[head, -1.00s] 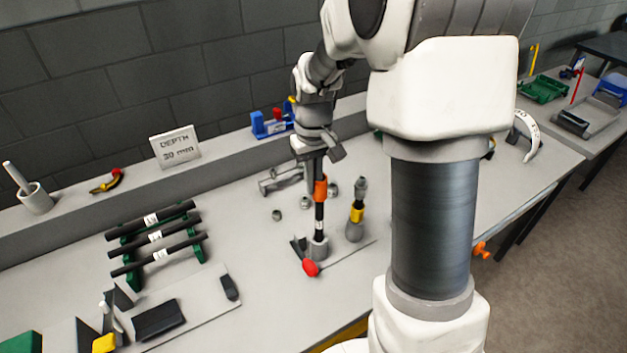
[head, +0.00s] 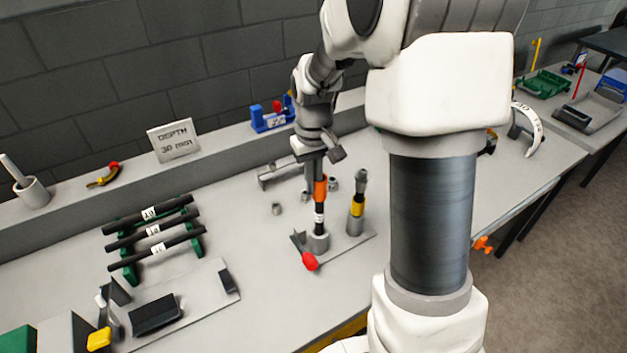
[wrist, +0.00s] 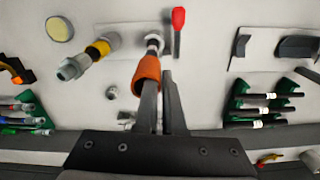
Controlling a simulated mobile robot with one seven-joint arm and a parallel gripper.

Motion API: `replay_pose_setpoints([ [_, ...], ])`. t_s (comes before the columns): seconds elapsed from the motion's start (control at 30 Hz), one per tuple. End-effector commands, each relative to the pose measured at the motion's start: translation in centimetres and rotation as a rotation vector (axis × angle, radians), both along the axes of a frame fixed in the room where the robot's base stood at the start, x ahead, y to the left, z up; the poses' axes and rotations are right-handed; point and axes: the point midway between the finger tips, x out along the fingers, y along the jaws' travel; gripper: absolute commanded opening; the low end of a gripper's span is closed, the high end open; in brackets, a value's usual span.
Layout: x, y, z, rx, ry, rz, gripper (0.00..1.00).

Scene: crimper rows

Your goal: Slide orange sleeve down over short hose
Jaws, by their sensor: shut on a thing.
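The orange sleeve (head: 320,190) sits around the upper part of the short black hose (head: 319,208), with hose and its white label showing below it. The hose stands upright in a grey holder (head: 318,243) on a plate. My gripper (head: 315,172) comes down from above and is shut at the sleeve. In the wrist view the sleeve (wrist: 147,72) is at the fingertips (wrist: 158,92), and the hose's labelled part (wrist: 154,44) shows beyond it. Whether the fingers grip the sleeve's wall or its top rim is hard to see.
A red-handled clamp lever (head: 309,261) is in front of the holder. Loose grey fittings (head: 276,208) lie behind left. A green rack (head: 198,247) holds black hoses on the left.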

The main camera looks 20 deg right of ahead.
Motion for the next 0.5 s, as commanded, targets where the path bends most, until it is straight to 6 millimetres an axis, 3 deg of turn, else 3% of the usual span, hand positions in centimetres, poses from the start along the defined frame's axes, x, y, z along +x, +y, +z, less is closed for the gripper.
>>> replay_pose_setpoints([
  [0.27,-0.01,0.00,-0.82,0.000,0.001,0.000,0.00],
  [0.4,-0.03,0.00,-0.74,0.000,0.001,0.000,0.28],
  [0.5,-0.05,0.00,-0.77,0.000,0.002,0.000,0.41],
])
